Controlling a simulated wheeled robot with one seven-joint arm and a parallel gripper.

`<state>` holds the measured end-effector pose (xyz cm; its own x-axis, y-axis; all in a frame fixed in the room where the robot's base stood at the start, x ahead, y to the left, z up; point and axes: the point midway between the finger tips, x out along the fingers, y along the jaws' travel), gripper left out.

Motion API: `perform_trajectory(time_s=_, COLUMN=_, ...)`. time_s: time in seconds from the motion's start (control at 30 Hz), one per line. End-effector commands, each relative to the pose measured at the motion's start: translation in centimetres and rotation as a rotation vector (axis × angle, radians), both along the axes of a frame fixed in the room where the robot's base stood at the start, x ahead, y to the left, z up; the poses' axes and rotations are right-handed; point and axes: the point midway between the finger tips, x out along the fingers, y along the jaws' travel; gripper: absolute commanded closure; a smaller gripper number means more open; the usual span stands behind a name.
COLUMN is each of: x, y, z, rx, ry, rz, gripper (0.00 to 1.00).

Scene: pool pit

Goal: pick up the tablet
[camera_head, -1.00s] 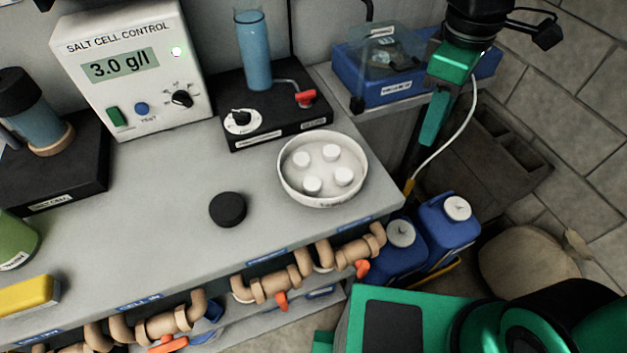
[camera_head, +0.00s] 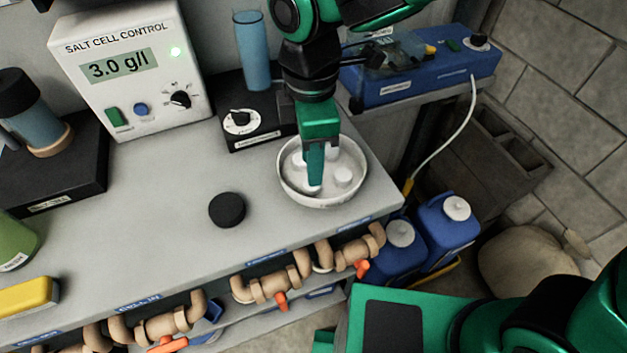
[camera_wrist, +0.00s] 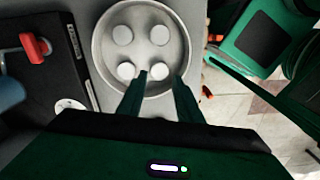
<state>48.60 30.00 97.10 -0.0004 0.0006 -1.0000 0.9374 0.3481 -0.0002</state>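Several white round tablets (camera_head: 343,176) lie in a shallow white dish (camera_head: 324,200) on the grey bench. In the wrist view the tablets (camera_wrist: 123,35) sit spread out in the round dish (camera_wrist: 103,66). My gripper (camera_head: 313,183) points down over the dish and hides part of it in the head view.
A black dosing box (camera_head: 255,135) with a blue cylinder stands behind the dish, its red lever (camera_wrist: 36,47) showing in the wrist view. A black round cap (camera_head: 227,209) lies to the left. Pipes (camera_head: 275,286) run along the bench front. The bench between is clear.

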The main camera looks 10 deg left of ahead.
Motion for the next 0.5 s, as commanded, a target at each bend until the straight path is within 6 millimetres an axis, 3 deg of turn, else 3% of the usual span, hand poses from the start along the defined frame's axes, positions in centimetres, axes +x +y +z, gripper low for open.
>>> perform_trajectory(time_s=0.3, x=0.1, y=-0.1, z=-4.0, rx=-0.002, ry=0.002, rz=0.000, gripper=0.68)
perform_trajectory(time_s=0.5, x=0.1, y=-0.1, z=-5.1, rx=-0.001, ry=0.001, rz=0.000, gripper=0.68)
